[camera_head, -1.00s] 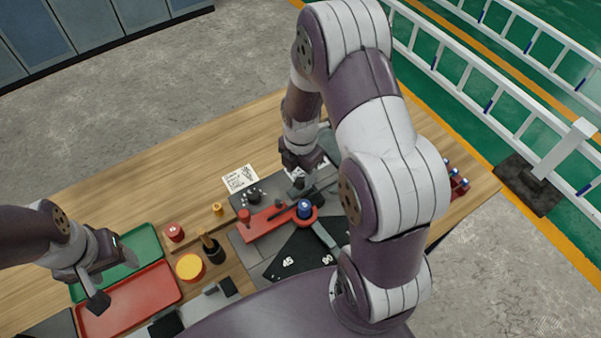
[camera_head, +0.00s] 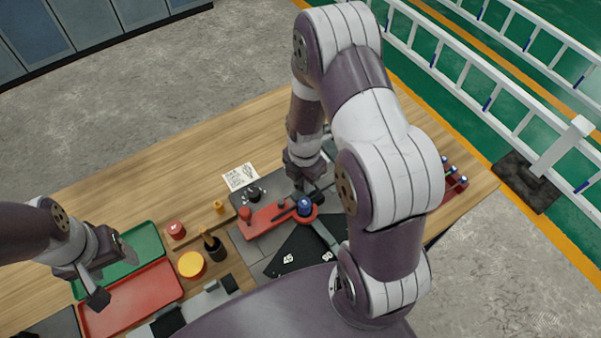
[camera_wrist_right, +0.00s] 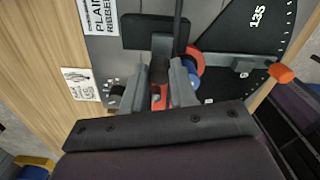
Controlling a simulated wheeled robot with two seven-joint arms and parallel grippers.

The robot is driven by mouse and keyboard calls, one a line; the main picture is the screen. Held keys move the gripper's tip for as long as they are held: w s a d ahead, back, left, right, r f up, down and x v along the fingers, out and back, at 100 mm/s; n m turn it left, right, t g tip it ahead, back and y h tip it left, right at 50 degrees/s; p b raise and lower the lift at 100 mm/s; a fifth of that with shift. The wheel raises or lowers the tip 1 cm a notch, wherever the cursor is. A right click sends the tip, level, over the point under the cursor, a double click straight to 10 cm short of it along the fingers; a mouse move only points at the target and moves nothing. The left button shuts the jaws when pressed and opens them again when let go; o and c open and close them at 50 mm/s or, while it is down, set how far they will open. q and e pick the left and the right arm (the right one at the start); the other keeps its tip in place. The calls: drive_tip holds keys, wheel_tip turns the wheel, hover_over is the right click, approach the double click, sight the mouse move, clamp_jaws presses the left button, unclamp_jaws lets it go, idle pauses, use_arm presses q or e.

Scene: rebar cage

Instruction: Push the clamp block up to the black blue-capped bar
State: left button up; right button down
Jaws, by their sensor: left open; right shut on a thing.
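My right gripper (camera_wrist_right: 160,85) is over the bending plate, its fingers shut on a small dark upright piece (camera_wrist_right: 158,70), which I take to be the clamp block's handle. In the head view this gripper (camera_head: 308,187) is just behind a blue cap (camera_head: 305,204) set in a red ring. The blue cap also shows in the right wrist view (camera_wrist_right: 190,66), right beside the right finger. A thin black bar (camera_wrist_right: 178,18) runs up to the top edge there. I cannot tell whether block and bar touch. My left gripper (camera_head: 110,278) is open and empty above the trays.
A red tray (camera_head: 150,300) and a green tray (camera_head: 135,250) lie at the left. A yellow disc (camera_head: 191,265) and a dark cup (camera_head: 214,250) stand beside the plate. A red rack of blue-capped pieces (camera_head: 457,180) is at the right. A dark angle plate (camera_head: 290,262) lies in front.

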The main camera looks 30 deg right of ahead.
drive_tip(key=c, duration=0.9)
unclamp_jaws()
drive_tip(key=shift+s, duration=0.2)
drive_tip(key=shift+r, duration=0.1)
drive_tip(key=shift+w+r, duration=0.1)
drive_tip(key=shift+r, duration=0.1)
wheel_tip(320, 180, up, 12)
drive_tip(key=b, duration=0.1)
drive_tip(key=shift+b, duration=0.4)
drive_tip(key=shift+r, duration=0.1)
drive_tip(key=s+a+m, duration=0.2)
drive_tip(key=s+m, duration=0.1)
drive_tip(key=m, duration=0.7)
drive_tip(key=s+a+m+t, duration=0.1)
drive_tip(key=s+a+m, duration=0.2)
drive_tip(key=m, duration=0.8)
drive_tip(key=shift+s+a+m+b, duration=0.3)
drive_tip(key=shift+s+b, duration=0.15)
drive_tip(key=shift+s, duration=0.25)
